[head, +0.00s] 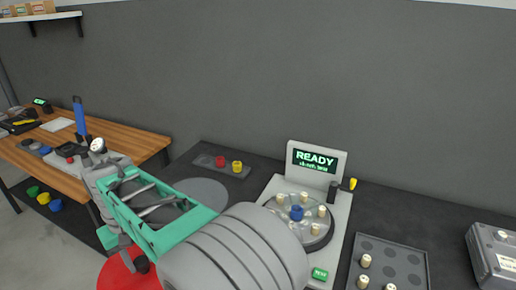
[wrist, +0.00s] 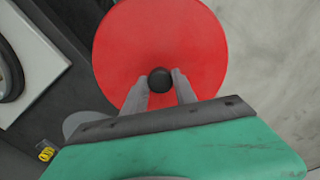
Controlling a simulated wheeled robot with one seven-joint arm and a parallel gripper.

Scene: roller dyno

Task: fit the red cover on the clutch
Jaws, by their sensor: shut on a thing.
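The red cover (wrist: 160,30) is a flat round disc with a black knob (wrist: 160,80) at its middle. My gripper (wrist: 160,88) is shut on this knob, one finger on each side. In the head view the red cover (head: 116,274) shows at the lower left, partly hidden behind my arm. The clutch (head: 317,240) appears to be the round grey unit on the pale machine, with a blue hub (head: 297,212) and several cream rollers around it. My gripper and the cover are well left of it. My arm hides part of the clutch's near left side.
The machine's screen (head: 316,160) reads READY; a green button (head: 320,274) is at its front. A roller tray (head: 408,254) and a grey case (head: 494,255) are to the right. A wooden bench (head: 130,146) is at left.

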